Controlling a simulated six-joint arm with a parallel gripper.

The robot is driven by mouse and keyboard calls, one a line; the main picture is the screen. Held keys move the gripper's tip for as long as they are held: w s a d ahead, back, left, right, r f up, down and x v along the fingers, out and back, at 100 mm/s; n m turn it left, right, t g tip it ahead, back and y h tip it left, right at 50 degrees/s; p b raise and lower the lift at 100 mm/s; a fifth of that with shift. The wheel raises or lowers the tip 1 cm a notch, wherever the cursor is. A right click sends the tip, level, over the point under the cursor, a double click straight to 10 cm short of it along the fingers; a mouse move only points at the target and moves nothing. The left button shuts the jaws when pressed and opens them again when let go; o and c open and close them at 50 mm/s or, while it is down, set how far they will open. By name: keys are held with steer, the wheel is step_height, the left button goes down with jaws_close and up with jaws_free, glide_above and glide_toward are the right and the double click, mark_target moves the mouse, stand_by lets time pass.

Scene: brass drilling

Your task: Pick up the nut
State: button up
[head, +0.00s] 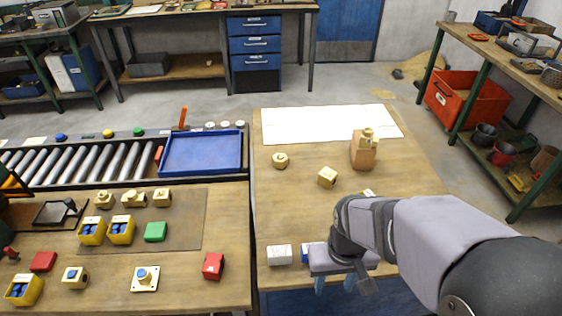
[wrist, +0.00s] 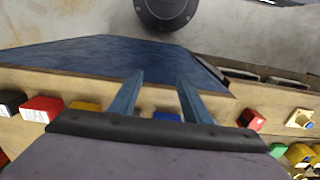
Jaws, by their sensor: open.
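A small rounded brass piece (head: 280,160), which looks like the nut, lies on the right wooden table in the head view, left of its middle. A blockier brass piece (head: 327,177) lies to its right; I cannot tell for sure which is the nut. My gripper (head: 335,285) is at the table's front edge, well apart from both, and nearer the camera. Its two blue fingers also show in the wrist view (wrist: 158,82), spread apart with nothing between them. Neither piece can be made out clearly in the wrist view.
A tan block with a brass fitting (head: 362,153) stands beside a white sheet (head: 325,124) at the back. A white block (head: 279,255) lies left of my gripper. My arm hides the table's right front. A blue tray (head: 202,153) and several brass parts are at left.

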steer(key=o, duration=0.4)
